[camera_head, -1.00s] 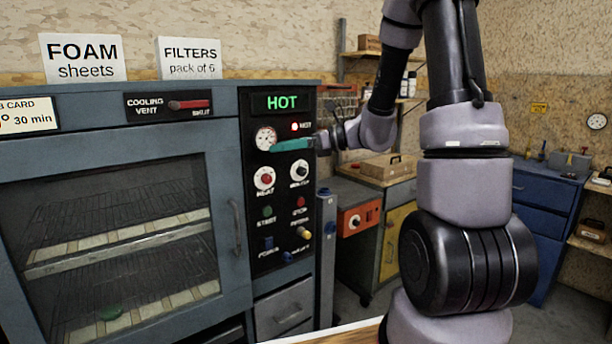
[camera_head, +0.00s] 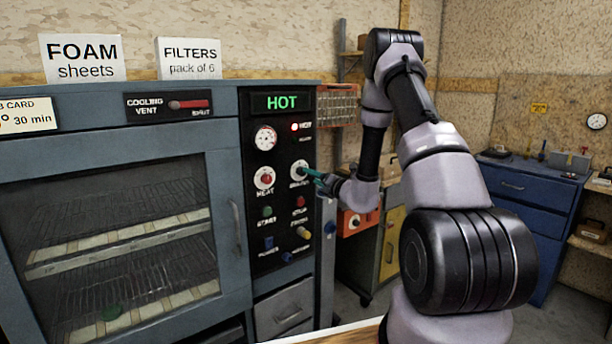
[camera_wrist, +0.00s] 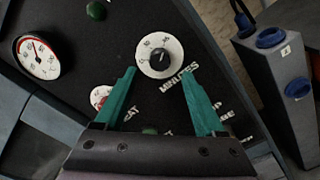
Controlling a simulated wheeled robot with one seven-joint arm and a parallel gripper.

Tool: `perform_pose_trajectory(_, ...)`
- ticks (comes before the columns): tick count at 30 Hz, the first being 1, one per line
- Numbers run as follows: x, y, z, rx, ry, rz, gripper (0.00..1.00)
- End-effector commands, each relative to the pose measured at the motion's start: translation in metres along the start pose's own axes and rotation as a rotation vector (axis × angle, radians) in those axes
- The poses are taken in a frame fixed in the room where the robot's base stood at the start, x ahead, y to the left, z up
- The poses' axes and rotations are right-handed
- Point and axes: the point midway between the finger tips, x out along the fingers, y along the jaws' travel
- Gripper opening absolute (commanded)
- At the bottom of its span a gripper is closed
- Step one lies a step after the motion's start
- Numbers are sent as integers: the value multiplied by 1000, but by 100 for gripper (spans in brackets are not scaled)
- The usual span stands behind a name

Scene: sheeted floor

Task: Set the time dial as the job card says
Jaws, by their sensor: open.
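The time dial (camera_head: 299,169), marked MINUTES, is a white disc with a black knob on the black control panel. In the wrist view the dial (camera_wrist: 147,66) lies just ahead, between and beyond the fingertips. My gripper (camera_head: 311,173) has teal fingers and is at the dial's right side in the head view. In the wrist view my gripper (camera_wrist: 160,72) is open, with nothing between its fingers; whether a fingertip touches the dial, I cannot tell. The job card (camera_head: 28,115) on the oven's upper left reads "30 min", its left part cut off.
The HEAT dial (camera_head: 264,178) is left of the time dial, with the round gauge (camera_head: 265,138) above it. Buttons and switches sit below. A lit HOT display (camera_head: 282,102) tops the panel. A grey post (camera_wrist: 277,85) with blue knobs stands close to the right.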

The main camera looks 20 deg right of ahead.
Motion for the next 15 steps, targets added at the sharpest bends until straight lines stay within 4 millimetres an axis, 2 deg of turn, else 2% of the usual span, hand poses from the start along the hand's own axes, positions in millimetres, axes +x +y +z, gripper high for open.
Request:
perform_pose_trajectory(3, 23, 1, 0, -2, 0, 3, 72)
perform_pose_trajectory(6, 36, 0, 0, -2, 1, 2, 72)
perform_pose_trajectory(10, 46, 0, 0, 0, 0, 1, 72)
perform_pose_trajectory(15, 50, 0, 0, -1, 1, 1, 72)
